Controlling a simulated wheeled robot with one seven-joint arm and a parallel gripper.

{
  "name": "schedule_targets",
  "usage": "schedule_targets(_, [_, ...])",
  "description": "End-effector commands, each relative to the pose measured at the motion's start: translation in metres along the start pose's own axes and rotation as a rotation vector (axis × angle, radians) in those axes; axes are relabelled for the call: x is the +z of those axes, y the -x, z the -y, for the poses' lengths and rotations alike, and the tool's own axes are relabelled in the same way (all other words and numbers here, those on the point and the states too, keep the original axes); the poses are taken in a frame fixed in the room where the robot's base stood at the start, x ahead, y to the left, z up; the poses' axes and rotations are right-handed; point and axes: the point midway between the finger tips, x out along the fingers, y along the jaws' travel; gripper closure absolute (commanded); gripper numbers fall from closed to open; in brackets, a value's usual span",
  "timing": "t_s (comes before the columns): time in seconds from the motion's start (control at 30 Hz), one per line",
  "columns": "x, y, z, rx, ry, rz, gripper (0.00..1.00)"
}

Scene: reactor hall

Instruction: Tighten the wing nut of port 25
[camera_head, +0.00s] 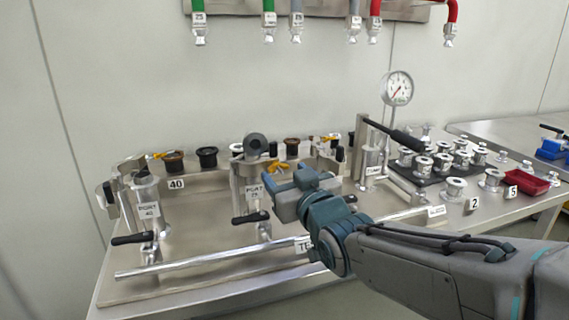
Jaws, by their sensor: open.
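Port 25 (252,190) is an upright metal pipe stub with a white label, at the middle of the bench. A dark grey round piece with a hole (256,146) sits at its top. A black-handled valve (250,217) is below. I cannot make out the wing nut; it is too small or hidden by the port or my gripper. My gripper (283,200) is just right of port 25, with its jaws toward the port, and covers part of the port's right side. No object shows between the jaws.
Port 40 (148,208) stands to the left. A horizontal pipe (200,262) runs along the bench front. A pump with a long black handle (393,133) and a pressure gauge (398,88) stands right. Several metal fittings (453,188) lie farther right. Hoses (270,30) hang above.

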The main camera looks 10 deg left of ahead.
Motion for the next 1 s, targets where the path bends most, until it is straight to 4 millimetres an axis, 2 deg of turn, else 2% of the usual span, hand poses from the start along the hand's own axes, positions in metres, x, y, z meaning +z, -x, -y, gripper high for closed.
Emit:
schedule_targets(0.2, [-0.0007, -0.0112, 0.0044, 0.001, 0.0, 0.001, 0.39])
schedule_targets(0.5, [-0.0003, -0.0123, 0.0048, 0.002, 0.001, 0.0, 0.39])
schedule_targets(0.53, [-0.0003, -0.0123, 0.0046, 0.002, 0.001, 0.0, 0.45])
schedule_targets(0.67, [-0.0002, -0.0124, 0.0042, 0.003, 0.0, 0.0, 0.81])
schedule_targets(0.7, [-0.0002, -0.0124, 0.0041, 0.003, 0.0, 0.0, 0.84])
schedule_targets(1.0, [0.0014, -0.0124, 0.004, 0.004, -0.026, -0.002, 0.84])
